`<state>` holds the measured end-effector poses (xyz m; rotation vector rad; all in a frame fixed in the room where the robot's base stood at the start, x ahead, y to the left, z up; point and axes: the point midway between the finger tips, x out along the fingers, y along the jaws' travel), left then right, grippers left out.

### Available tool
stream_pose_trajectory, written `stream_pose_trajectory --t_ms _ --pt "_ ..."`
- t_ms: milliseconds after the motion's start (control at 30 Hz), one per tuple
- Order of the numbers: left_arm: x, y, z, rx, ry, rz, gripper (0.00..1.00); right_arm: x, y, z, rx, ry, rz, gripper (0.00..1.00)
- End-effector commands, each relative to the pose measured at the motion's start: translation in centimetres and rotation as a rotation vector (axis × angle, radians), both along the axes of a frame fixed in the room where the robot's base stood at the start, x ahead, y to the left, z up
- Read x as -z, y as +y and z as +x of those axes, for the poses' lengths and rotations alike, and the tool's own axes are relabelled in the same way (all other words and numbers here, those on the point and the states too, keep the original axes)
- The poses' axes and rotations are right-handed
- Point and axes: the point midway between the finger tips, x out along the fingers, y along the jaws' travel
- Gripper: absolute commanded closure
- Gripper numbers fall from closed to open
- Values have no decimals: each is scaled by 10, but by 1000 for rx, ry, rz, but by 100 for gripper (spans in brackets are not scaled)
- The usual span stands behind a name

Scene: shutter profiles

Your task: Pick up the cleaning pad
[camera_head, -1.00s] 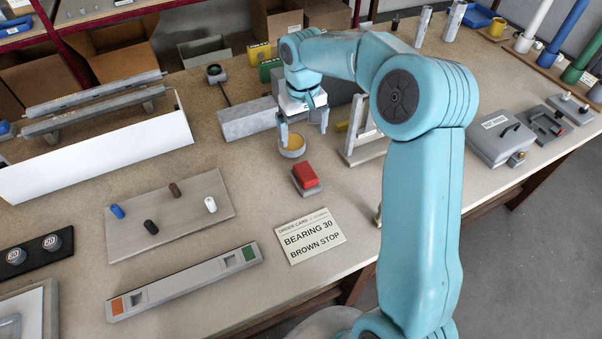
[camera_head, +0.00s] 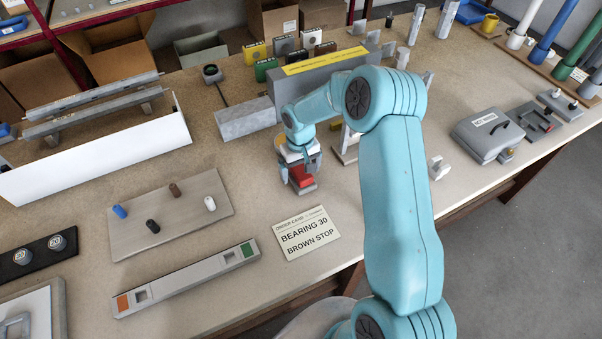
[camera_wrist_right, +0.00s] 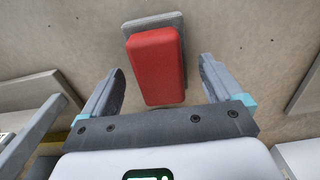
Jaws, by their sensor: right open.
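The cleaning pad (camera_head: 302,178) is a red block on a grey base, lying on the bench in the middle of the head view. In the right wrist view the pad (camera_wrist_right: 157,66) shows red with its grey part at the far end. My right gripper (camera_head: 300,170) is open over the pad, with one finger to each side of it. In the wrist view the fingers of the gripper (camera_wrist_right: 162,68) stand apart from the red block, with bare bench between. Whether a finger touches it in the head view is hard to tell. My left gripper is out of view.
An order card (camera_head: 307,232) lies in front of the pad. A board with small pegs (camera_head: 172,228) is to the left, and a long grey bar (camera_head: 187,281) nearer. A grey block (camera_head: 247,122) stands behind. Bare bench lies left of the pad.

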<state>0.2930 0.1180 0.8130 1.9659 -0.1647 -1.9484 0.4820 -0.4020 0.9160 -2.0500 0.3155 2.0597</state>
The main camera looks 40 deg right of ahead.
Motion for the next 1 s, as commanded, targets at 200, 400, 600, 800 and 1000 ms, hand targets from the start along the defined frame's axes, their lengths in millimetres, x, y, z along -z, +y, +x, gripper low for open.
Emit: stream_pose_trajectory --t_ms 200,400,600,800,1000 --pt "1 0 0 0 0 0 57 0 0 0 0 -1 0 23" --pt "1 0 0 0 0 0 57 0 0 0 0 -1 0 73" --pt "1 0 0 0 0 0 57 0 0 0 0 1 0 73" --pt "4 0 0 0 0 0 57 -12 0 1 1 -2 -2 73" --pt "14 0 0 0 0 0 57 -53 0 2 1 -8 -2 73"
